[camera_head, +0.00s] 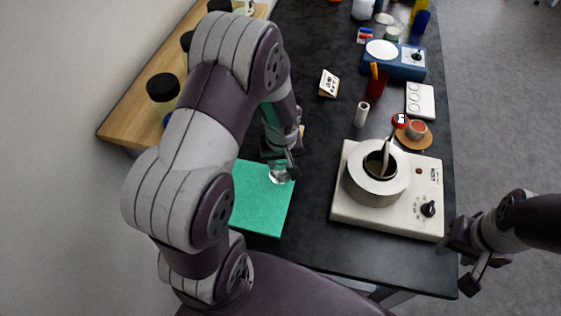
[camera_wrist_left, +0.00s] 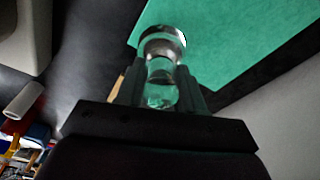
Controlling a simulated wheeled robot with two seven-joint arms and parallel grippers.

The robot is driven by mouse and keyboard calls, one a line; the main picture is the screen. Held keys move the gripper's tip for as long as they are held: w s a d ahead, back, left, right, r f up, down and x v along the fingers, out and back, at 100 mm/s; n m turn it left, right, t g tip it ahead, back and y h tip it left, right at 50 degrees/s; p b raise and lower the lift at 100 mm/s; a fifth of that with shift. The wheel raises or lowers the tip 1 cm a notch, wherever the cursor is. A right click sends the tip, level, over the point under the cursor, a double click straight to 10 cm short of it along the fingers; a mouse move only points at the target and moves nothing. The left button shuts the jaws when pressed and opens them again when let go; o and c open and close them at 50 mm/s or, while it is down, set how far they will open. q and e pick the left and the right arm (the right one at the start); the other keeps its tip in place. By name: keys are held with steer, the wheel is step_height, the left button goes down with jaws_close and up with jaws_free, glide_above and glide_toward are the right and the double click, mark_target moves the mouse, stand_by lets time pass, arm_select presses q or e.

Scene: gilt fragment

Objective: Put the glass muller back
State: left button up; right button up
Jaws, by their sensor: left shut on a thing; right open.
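The glass muller (camera_head: 279,174) is clear, with a wide round foot at its lower end. My left gripper (camera_head: 283,158) is shut on it, over the upper part of the green mat (camera_head: 262,207). In the left wrist view, the muller (camera_wrist_left: 162,50) stands between the fingers of my left gripper (camera_wrist_left: 160,92), its round foot toward the green mat (camera_wrist_left: 240,45). I cannot tell whether the foot touches the mat. My right gripper (camera_head: 472,262) is open and empty, off the table's right edge.
A wooden shelf (camera_head: 140,108) with dark-lidded jars runs along the left wall.

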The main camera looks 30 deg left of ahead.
mark_target(281, 163)
arm_select(q)
step_height(281, 163, down, 2)
steer(key=shift+d+f, duration=0.1)
steer(key=shift+f, duration=0.15)
steer(key=o, duration=1)
steer(key=shift+r, duration=0.65)
steer(key=r, duration=0.3)
steer(key=s+r, duration=0.1)
steer(key=r, duration=0.3)
steer(key=d+r, duration=0.1)
steer(key=r, duration=0.2)
steer(key=shift+s+r+b, duration=0.25)
steer(key=shift+r+b, duration=0.05)
steer(key=s+d+m, duration=0.1)
steer(key=s+m, duration=0.1)
steer(key=s+d+r+m, duration=0.1)
steer(key=s+d+m, duration=0.1)
steer(key=s+m, duration=0.1)
steer(key=s+d+m+h, duration=0.1)
steer(key=s+m, duration=0.1)
steer(key=shift+s+d+r, duration=0.2)
steer(key=shift+s+r, duration=0.05)
steer(key=shift+s, duration=0.1)
